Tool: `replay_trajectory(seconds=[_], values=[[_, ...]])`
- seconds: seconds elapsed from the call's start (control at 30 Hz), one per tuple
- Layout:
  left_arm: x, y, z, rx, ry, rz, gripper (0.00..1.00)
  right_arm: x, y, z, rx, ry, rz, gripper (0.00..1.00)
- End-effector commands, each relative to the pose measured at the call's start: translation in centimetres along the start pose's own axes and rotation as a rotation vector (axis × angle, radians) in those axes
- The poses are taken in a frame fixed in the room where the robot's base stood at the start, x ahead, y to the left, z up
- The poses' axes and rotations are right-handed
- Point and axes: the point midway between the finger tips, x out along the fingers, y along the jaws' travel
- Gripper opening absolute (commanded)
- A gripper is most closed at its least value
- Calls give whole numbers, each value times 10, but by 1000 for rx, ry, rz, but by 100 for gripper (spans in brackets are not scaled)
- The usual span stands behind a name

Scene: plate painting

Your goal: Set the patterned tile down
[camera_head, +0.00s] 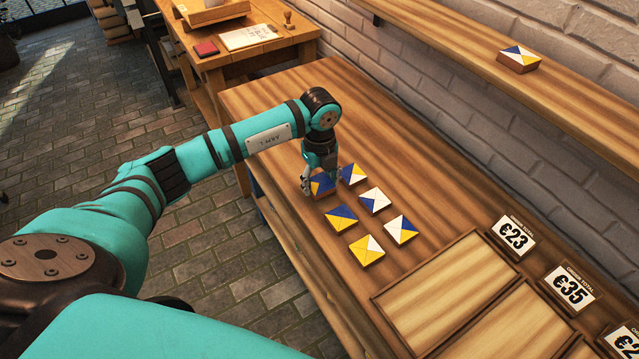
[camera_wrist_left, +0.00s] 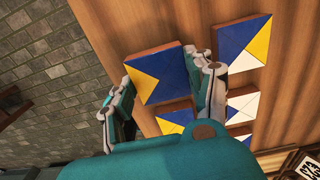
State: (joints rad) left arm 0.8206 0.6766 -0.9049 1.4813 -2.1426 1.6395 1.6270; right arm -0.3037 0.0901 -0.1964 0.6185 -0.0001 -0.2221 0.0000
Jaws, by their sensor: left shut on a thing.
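My left gripper (camera_head: 321,180) points down over the wooden table (camera_head: 262,100) and is shut on a blue and yellow patterned tile (camera_head: 322,188). In the left wrist view the gripper (camera_wrist_left: 163,85) has a finger on each side of this tile (camera_wrist_left: 155,65). The tile lies flat, at or just above the table top; I cannot tell if it touches. It is at the far left corner of a group of patterned tiles, close beside a blue, yellow and white tile (camera_head: 354,174). My right gripper is not in view.
Other tiles lie nearby: a blue and yellow one (camera_head: 341,218), a white and blue one (camera_head: 374,201) and a yellow and white one (camera_head: 367,249). Shallow wooden trays (camera_head: 440,285) with price cards (camera_head: 513,236) stand to the right. A shelf holds a sample tile (camera_head: 518,58).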

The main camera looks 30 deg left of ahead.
Motion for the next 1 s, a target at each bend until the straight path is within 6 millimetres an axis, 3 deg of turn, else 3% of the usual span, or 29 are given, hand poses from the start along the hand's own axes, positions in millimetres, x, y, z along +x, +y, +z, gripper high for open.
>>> replay_trajectory(seconds=[0.13, 0.5, 0.53, 0.63, 0.7, 1.0], values=[[17, 0, 0, -2, 1, 0, 18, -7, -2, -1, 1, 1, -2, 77], [24, 0, 0, -1, 0, 0, 18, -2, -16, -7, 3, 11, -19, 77], [23, 0, 0, -1, 0, 0, 58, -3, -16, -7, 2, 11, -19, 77], [22, 0, 0, -1, 0, 0, 71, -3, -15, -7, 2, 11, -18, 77], [22, 0, 0, -1, 0, 0, 77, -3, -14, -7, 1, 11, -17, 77], [18, 0, 0, -1, 0, 0, 77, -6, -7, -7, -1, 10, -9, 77]])
